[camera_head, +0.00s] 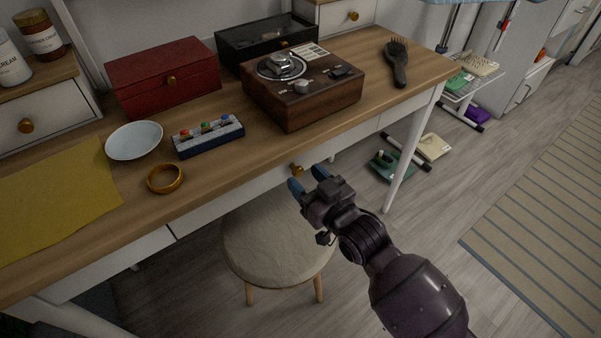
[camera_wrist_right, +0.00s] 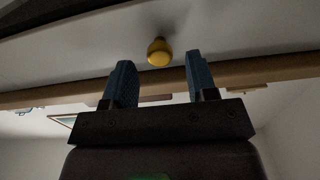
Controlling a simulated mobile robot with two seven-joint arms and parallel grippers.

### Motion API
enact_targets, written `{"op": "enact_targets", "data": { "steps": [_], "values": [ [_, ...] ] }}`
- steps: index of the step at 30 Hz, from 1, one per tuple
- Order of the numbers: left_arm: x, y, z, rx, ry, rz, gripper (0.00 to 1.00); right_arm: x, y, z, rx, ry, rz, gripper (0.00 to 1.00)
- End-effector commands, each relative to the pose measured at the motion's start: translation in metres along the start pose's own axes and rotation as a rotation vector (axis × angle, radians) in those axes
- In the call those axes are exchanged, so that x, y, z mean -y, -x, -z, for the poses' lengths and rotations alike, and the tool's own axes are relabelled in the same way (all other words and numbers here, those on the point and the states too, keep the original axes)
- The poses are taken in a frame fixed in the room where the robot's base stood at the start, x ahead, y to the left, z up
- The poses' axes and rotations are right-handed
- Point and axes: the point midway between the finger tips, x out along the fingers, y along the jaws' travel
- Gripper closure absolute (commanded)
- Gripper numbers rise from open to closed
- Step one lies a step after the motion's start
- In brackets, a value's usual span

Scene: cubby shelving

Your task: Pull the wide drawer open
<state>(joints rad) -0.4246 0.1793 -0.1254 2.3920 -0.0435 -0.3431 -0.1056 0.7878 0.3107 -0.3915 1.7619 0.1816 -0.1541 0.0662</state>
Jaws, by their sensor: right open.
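The wide drawer (camera_head: 225,197) is a white front under the desk's wooden top, and it looks shut. Its round brass knob (camera_head: 297,170) is just past my right gripper (camera_head: 308,180). In the right wrist view, the same knob (camera_wrist_right: 159,52) shows between and slightly beyond the two blue fingertips of my right gripper (camera_wrist_right: 160,72). The fingers are open, with a gap on each side of the knob, and hold nothing. My left gripper is not in view.
A round padded stool (camera_head: 275,245) stands under the desk front, close to my right gripper. On the desktop (camera_head: 225,150) are a wooden box (camera_head: 300,100), a red box (camera_head: 163,80), a white bowl (camera_head: 134,141) and a hairbrush (camera_head: 397,62).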

Motion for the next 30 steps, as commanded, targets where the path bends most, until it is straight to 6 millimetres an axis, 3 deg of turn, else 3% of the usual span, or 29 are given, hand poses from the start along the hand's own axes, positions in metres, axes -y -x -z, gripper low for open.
{"op": "enact_targets", "data": {
  "steps": [7,18,28,30],
  "values": [
    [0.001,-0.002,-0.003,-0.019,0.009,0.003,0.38,0.0,-0.02,-0.002,0.002,-0.001,-0.001,0.48],
    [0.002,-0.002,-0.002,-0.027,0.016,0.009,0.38,0.0,-0.024,0.0,0.0,0.001,-0.001,0.48],
    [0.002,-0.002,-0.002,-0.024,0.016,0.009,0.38,0.0,-0.023,0.0,0.0,0.0,0.0,0.98],
    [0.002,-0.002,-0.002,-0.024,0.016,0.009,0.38,0.0,-0.023,0.0,0.0,0.0,0.0,1.0]
  ]
}}
